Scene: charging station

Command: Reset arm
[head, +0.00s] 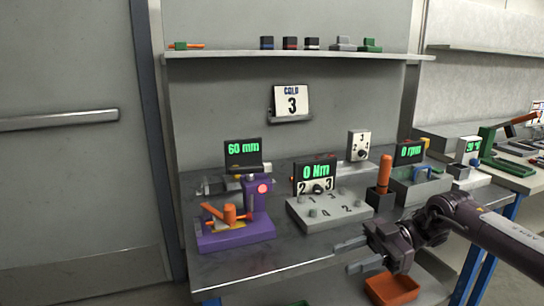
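My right arm comes in from the right. Its gripper (352,256) is open and empty, with its two fingers apart and pointing left, in front of the workbench (262,262) near its front edge. An orange tray (392,288) shows below it. My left gripper is not in view.
The bench holds a purple press (236,232) with an orange lever, a grey numbered board (330,212), a "0 Nm" display (314,170) and an orange-handled tool (385,172) in a dark holder. A shelf (290,55) and a "COLD 3" sign (291,101) are behind. A door (70,180) stands at left.

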